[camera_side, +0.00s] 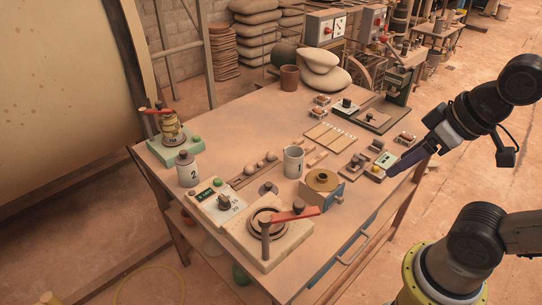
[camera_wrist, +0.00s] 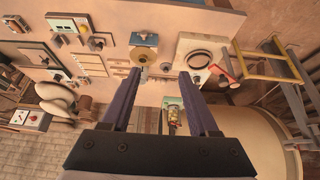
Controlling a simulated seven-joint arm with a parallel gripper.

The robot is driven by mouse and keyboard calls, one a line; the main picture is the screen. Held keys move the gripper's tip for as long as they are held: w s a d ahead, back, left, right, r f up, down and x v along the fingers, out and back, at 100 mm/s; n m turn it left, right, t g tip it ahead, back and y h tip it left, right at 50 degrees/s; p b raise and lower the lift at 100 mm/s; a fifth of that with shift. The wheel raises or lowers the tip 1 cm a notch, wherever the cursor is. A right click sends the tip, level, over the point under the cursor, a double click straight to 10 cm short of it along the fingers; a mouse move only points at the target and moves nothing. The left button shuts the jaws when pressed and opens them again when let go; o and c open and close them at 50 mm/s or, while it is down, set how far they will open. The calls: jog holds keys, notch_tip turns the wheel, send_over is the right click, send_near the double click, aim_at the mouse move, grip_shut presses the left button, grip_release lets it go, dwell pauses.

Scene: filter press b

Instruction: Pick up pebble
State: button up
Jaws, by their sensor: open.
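My gripper (camera_side: 390,174) is above the table's right side, right of the lumps. In the wrist view its two fingers (camera_wrist: 158,75) are apart with nothing between them.
A round press with a red handle (camera_side: 268,232) stands at the front. The table's back left is clear (camera_side: 225,120).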

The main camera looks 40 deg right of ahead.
jog(key=shift+o, duration=0.7)
